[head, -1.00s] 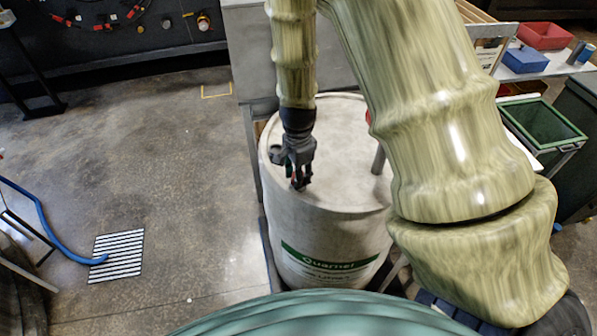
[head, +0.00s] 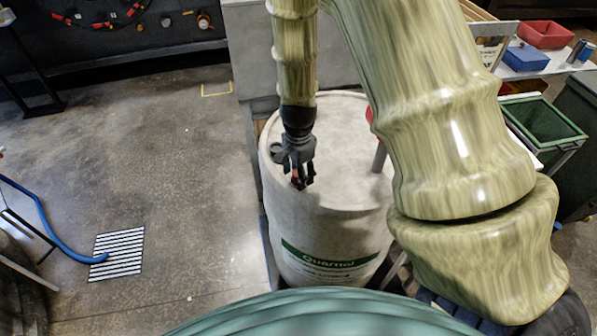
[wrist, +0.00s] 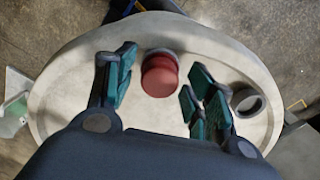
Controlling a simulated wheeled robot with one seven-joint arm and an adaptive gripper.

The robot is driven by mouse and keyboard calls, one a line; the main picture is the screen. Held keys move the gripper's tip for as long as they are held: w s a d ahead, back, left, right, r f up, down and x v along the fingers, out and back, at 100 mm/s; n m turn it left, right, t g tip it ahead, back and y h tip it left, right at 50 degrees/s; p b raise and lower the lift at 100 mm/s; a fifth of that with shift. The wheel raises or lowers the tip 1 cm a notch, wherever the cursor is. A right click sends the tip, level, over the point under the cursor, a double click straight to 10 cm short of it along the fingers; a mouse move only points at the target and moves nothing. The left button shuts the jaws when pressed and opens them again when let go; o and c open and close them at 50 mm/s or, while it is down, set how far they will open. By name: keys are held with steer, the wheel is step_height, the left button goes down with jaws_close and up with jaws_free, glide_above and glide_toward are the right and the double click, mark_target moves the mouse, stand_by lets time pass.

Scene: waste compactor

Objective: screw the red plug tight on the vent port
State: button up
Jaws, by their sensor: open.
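The red plug (wrist: 160,78) shows in the wrist view between my open fingers, with a clear gap on each side. It stands at the grey collar of the vent port (wrist: 161,52) on the pale drum lid; I cannot tell how far it is screwed in. In the head view my gripper (head: 299,180) points down over the near left part of the drum's top (head: 345,135). It is open and holds nothing. A small bit of red shows among the fingers there; most of the plug is hidden by them.
A dark ring-shaped opening (wrist: 248,102) lies on the lid, right of my fingers. In the head view a grey post (head: 379,158) with red above it rises near my arm. A green bin (head: 543,122) stands right. The floor left of the drum is open, with a blue hose (head: 45,222).

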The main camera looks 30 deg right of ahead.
steer(key=n, duration=0.4)
steer(key=shift+d, duration=0.1)
steer(key=n, duration=1.6)
steer(key=c, duration=1.1)
steer(key=m, duration=0.5)
